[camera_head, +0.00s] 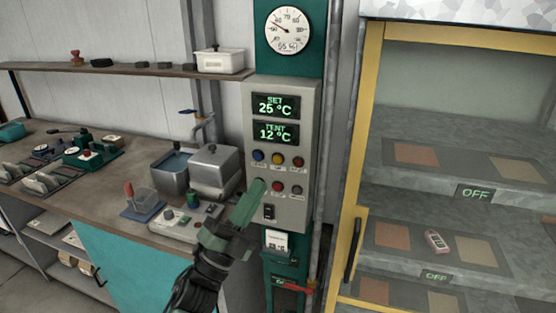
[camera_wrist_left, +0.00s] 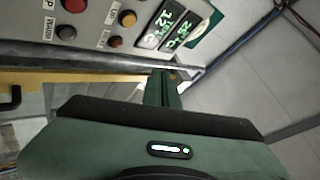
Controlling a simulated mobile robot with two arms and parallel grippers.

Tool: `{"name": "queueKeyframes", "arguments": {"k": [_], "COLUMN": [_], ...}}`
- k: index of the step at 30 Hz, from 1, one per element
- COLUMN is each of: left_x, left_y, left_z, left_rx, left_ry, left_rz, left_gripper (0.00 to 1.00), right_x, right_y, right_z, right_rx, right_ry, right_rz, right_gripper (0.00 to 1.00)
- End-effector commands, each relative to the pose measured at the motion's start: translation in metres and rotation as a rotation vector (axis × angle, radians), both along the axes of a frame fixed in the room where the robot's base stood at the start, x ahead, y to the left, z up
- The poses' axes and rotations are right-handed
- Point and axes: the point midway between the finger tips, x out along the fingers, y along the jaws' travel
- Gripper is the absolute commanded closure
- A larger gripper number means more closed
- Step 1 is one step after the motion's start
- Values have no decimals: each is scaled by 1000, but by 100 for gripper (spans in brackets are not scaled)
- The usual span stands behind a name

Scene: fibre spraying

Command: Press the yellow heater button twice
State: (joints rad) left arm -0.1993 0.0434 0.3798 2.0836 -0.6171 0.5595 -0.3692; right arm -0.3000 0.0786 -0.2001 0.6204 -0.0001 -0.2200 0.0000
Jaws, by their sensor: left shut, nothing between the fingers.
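The grey control panel (camera_head: 312,120) stands on a green post with its displays reading SET 25 °C and TENT 12 °C. My right gripper is out of view.
A workbench (camera_head: 115,190) with metal tanks (camera_head: 214,165) and small devices lies to the left. A yellow-framed cabinet (camera_head: 372,110) with shelves stands at the right. A pipe (camera_head: 325,170) runs beside the panel. A round gauge (camera_head: 288,30) hangs above.

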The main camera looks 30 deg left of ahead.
Motion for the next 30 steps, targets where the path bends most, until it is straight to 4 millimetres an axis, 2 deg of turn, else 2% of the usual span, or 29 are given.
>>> {"name": "queueKeyframes", "arguments": {"k": [16, 22, 30], "left_x": [68, 79, 80], "left_y": [16, 19, 19], "left_z": [-1, 0, 0], "left_rx": [0, 0, 0], "left_ry": [-2, -1, 0], "left_rz": [0, -1, 0], "left_gripper": [100, 100, 100], "right_x": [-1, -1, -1], "right_y": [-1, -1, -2], "right_z": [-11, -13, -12], "right_rx": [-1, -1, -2], "right_ry": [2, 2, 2], "right_rz": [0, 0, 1], "right_gripper": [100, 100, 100]}}
